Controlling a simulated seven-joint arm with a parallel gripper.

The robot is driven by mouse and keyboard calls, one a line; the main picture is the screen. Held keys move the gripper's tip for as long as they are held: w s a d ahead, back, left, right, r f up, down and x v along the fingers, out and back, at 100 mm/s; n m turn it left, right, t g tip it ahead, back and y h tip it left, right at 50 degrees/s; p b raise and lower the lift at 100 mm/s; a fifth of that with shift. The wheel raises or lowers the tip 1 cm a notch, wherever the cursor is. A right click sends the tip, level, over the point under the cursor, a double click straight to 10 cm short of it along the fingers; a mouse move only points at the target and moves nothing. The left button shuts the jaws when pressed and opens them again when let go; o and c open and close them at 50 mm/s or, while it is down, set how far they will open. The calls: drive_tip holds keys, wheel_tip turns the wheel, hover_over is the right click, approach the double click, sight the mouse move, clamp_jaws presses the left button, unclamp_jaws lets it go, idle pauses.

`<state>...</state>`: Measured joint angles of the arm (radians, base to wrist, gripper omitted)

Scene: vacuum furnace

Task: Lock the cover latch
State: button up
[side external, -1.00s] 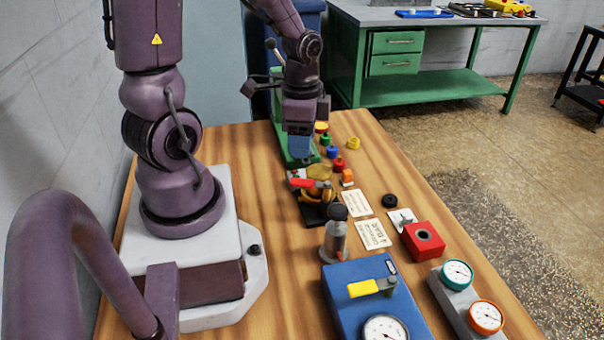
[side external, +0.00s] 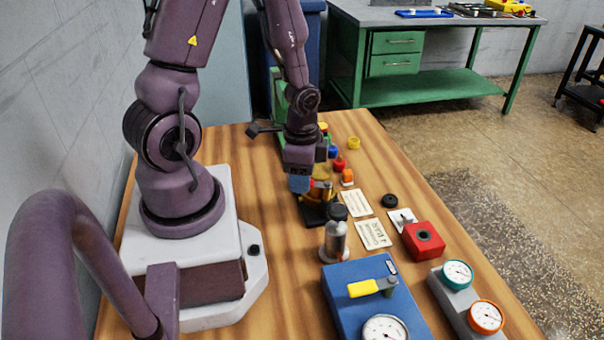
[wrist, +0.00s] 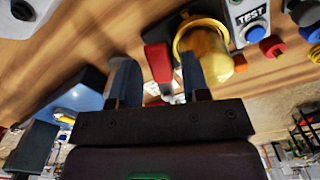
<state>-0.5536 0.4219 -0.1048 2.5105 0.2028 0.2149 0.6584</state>
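The brass furnace body (side external: 322,193) stands on a dark base (side external: 317,215) near the table's middle. In the wrist view its round gold part (wrist: 208,48) shows at upper centre, with a red latch handle (wrist: 158,63) beside it. My gripper (side external: 300,186) is low over the furnace's near-left side and hides most of the handle in the side view. In the wrist view my gripper's fingers are spread apart, with the red handle in the gap between their tips. I cannot tell whether either finger touches it. The right finger is close to the gold part.
A panel marked TEST (wrist: 250,18) and coloured knobs stand beside the furnace. A blue box with a yellow lever (side external: 340,295), a red block (side external: 423,242) and paper labels (side external: 373,234) lie nearby.

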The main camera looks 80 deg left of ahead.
sight(320, 172)
clamp_jaws()
drive_tip(key=shift+a+m, duration=0.1)
drive_tip(key=shift+m, duration=0.2)
drive_tip(key=m, duration=0.2)
drive_tip(key=w+a+m, duration=0.1)
drive_tip(key=m, duration=0.1)
drive_tip(key=w+a+m, duration=0.1)
drive_tip(key=m, duration=0.1)
drive_tip(key=shift+a, duration=0.1)
drive_tip(key=m, duration=0.1)
drive_tip(key=w+m, duration=0.1)
drive_tip(key=m, duration=0.1)
drive_tip(key=shift+a, duration=0.25)
drive_tip(key=shift+w+a+m, duration=0.1)
drive_tip(key=shift+w+m, duration=0.35)
drive_tip(key=shift+m, duration=0.5)
drive_tip(key=shift+w+a+m, duration=0.1)
drive_tip(key=shift+w+m, duration=0.3)
drive_tip(key=shift+m, duration=0.55)
drive_tip(key=shift+o, duration=1.1)
unclamp_jaws()
drive_tip(key=shift+d, duration=0.1)
